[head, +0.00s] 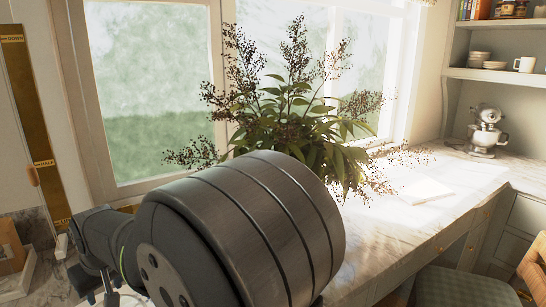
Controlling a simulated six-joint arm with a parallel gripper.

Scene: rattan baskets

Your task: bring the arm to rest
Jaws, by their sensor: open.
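My arm crosses the lower left of the head view. A large grey cylindrical joint of mine fills the lower middle, and darker links run from it to the left. What looks like my gripper (100,290) shows small at the bottom edge, below the dark wrist. Its fingertips are not clearly visible, and I see nothing held there.
A leafy plant with dark berries (300,110) stands behind my arm by the window (155,90). The marble counter (385,245) has free room at right. A checked seat (460,287) is below.

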